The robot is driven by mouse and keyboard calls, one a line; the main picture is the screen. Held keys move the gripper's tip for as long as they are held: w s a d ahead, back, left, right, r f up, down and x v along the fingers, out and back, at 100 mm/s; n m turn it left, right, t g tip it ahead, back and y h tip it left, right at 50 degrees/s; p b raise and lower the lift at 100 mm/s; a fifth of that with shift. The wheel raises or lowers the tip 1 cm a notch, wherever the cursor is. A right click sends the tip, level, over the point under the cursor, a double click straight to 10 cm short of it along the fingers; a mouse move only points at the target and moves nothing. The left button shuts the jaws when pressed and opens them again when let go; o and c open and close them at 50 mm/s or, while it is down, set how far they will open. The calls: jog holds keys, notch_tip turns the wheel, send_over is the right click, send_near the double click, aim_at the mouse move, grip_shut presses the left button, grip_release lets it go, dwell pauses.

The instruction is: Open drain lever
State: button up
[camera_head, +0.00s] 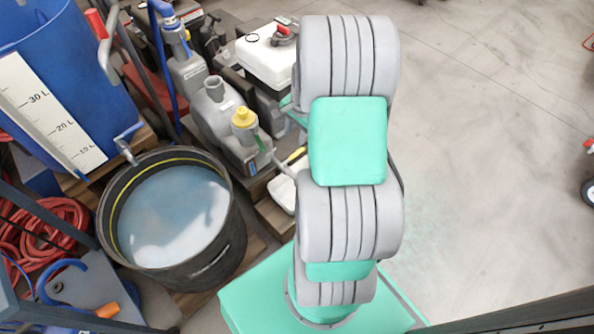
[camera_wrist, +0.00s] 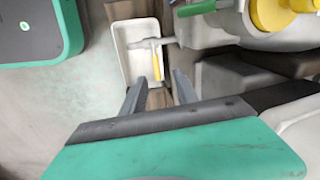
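A yellow lever (camera_wrist: 157,66) hangs on a short grey drain pipe (camera_wrist: 148,44) in the wrist view. The pipe comes out of a grey machine body (camera_wrist: 225,28) and ends over a white tray (camera_wrist: 126,38). In the head view the yellow lever (camera_head: 296,155) shows beside my arm, above the white tray (camera_head: 283,191). My gripper (camera_wrist: 157,78) is open and empty. Its two fingers point at the lever, one to either side of it in the picture. I cannot tell how far the tips are from it. In the head view my arm hides the gripper.
A black tub (camera_head: 222,246) of cloudy water stands left of my arm. A blue tank (camera_head: 52,62) with a tap is behind it. Grey machines (camera_head: 217,112) with a yellow cap (camera_head: 244,117) stand close by. The floor (camera_head: 480,150) at right is mostly clear.

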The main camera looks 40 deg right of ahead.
jog(key=m, duration=0.1)
send_near(296, 153)
jog(key=f, duration=0.1)
jog(key=f+b, duration=0.1)
jog(key=f, duration=0.1)
jog(key=w+f+b, duration=0.1)
jog(key=f, duration=0.1)
jog(key=f+b, duration=0.1)
jog(key=f, duration=0.2)
jog(key=shift+w+a+b, duration=0.1)
jog(key=shift+w+b, duration=0.15)
jog(key=shift+b, duration=0.1)
jog(key=shift+c, duration=0.3)
grip_shut()
dwell(0.4)
